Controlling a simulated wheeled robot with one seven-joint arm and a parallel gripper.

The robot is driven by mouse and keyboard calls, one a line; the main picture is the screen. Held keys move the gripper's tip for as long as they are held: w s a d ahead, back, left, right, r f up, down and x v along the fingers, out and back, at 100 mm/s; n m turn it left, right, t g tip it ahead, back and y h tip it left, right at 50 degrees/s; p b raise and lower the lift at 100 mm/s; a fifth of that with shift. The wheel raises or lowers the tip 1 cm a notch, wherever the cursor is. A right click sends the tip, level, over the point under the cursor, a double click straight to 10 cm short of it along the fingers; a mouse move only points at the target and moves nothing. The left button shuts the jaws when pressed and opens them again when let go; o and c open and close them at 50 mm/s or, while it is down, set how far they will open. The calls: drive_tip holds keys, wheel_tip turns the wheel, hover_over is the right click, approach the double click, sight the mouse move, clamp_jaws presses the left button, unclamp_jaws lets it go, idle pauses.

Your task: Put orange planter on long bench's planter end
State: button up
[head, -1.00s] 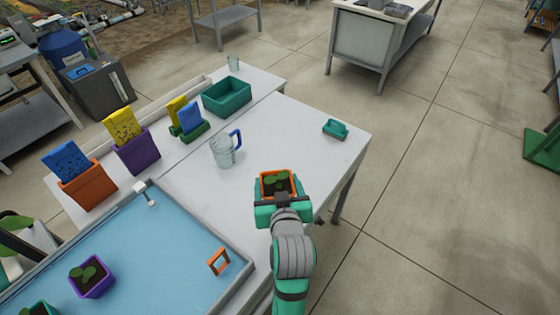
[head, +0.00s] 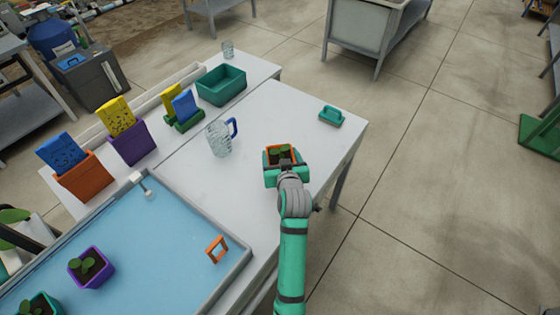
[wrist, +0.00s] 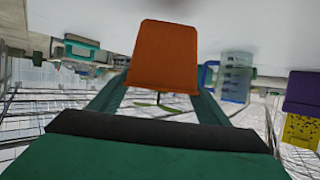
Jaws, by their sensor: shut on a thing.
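The orange planter (head: 284,150) holds dark soil and a small green seedling. My gripper (head: 281,159) is shut on it, with a green finger on either side. The planter is upright over the white long bench (head: 310,110), right of the glass jug. I cannot tell whether its base touches the bench. In the wrist view, which looks upside down, the orange planter (wrist: 165,55) sits between the fingers of my gripper (wrist: 160,88), its leaves hanging below it.
A clear jug with a blue handle (head: 219,139) stands left of the planter. A green block with a handle (head: 331,116) lies near the bench's right edge. A green tub (head: 221,85) stands farther back. A blue tray (head: 150,245) with potted seedlings is nearer. Bench between them is clear.

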drive_tip(key=shift+f, duration=1.45)
drive_tip(key=shift+f, duration=0.15)
drive_tip(key=o, duration=1.2)
drive_tip(key=shift+a, duration=0.1)
drive_tip(key=shift+s, duration=0.15)
drive_tip(key=v, duration=1.2)
